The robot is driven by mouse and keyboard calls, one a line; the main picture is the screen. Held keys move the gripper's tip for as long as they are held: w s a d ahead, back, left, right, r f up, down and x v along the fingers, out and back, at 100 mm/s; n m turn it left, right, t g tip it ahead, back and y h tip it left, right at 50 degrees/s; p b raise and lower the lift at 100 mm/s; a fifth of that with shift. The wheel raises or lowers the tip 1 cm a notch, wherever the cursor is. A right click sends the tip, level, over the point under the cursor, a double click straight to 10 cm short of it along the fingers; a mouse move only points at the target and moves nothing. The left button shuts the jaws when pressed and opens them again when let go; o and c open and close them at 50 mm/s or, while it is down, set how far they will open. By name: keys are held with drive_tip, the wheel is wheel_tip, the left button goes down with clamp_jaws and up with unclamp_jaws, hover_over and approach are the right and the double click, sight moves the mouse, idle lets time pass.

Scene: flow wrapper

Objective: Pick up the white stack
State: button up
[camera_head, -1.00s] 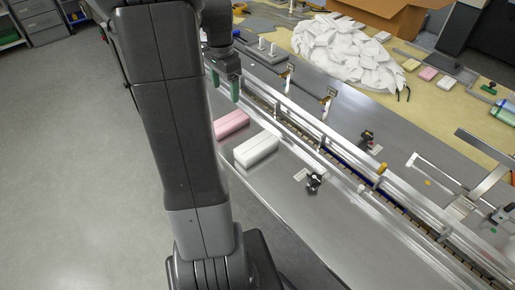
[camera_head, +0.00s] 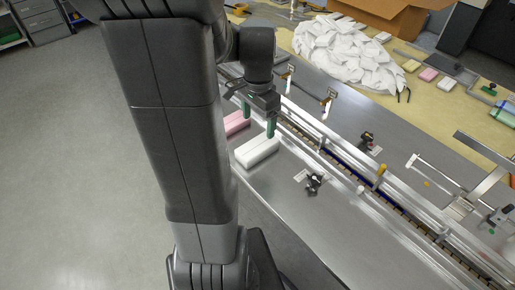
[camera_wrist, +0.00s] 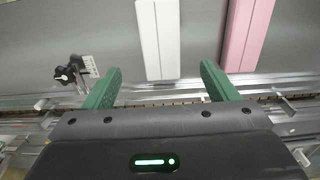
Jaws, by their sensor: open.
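The white stack (camera_head: 257,151) lies on the metal table just in front of the conveyor channel. In the wrist view the white stack (camera_wrist: 158,38) shows between the lines of the two fingers, beyond their tips. My gripper (camera_head: 259,122) has green fingers and is open and empty, above the white stack in the head view. In the wrist view my gripper (camera_wrist: 158,78) has its fingers spread wider than the stack. I see no contact with the stack.
A pink stack (camera_head: 236,123) lies close beside the white one; it also shows in the wrist view (camera_wrist: 246,35). A black knob (camera_head: 314,183) stands on the table to the right. The conveyor rail (camera_head: 345,163) runs behind. A white heap (camera_head: 348,52) lies at the back.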

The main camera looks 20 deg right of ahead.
sight(258, 144)
wheel_tip(258, 144, down, 11)
drive_tip(key=shift+a+r, duration=0.1)
drive_tip(key=shift+r, duration=0.05)
drive_tip(key=c, duration=1.1)
